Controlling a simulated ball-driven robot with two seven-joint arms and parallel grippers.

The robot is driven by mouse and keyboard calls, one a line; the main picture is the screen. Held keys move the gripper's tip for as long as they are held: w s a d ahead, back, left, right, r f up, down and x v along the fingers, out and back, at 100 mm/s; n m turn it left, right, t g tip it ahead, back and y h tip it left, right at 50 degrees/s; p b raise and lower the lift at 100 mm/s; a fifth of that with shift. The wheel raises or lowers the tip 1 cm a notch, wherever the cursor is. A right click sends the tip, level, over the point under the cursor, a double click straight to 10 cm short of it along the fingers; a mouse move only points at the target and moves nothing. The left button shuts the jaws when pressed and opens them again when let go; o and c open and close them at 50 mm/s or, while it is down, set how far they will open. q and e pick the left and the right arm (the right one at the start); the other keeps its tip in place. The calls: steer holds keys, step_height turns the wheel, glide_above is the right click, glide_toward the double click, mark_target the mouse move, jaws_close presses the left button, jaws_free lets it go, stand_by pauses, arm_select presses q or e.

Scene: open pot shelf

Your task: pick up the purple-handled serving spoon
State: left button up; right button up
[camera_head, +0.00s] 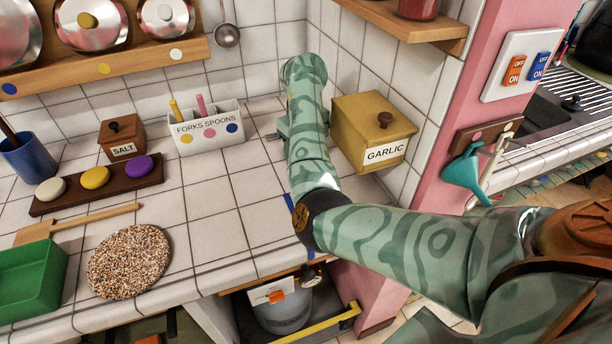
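I see no serving spoon with a clearly purple handle. A white holder marked FORKS SPOONS (206,131) stands at the back of the tiled counter, with a yellow handle (175,110) and a pink handle (201,104) sticking up from it; what they belong to is hidden inside. My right arm comes in from the right and reaches over the counter, between the holder and the yellow GARLIC box (372,128). Its gripper cannot be made out; a small grey-green part shows beside the forearm. My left arm and gripper are out of view.
A wooden SALT box (121,139), a dark board with coloured discs (97,179), a blue cup (31,162), a speckled round mat (129,261) and a green tray (31,280) occupy the left. A ladle (227,36) hangs behind. Bare counter (217,205) lies mid-left.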

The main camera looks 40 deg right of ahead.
step_height(320, 180, down, 2)
steer(key=shift+w+f, duration=0.1)
steer(key=shift+f, duration=0.1)
steer(key=shift+r, duration=0.1)
steer(key=c, duration=1.1)
steer(key=shift+r, duration=0.1)
step_height(320, 180, up, 10)
steer(key=p, duration=0.4)
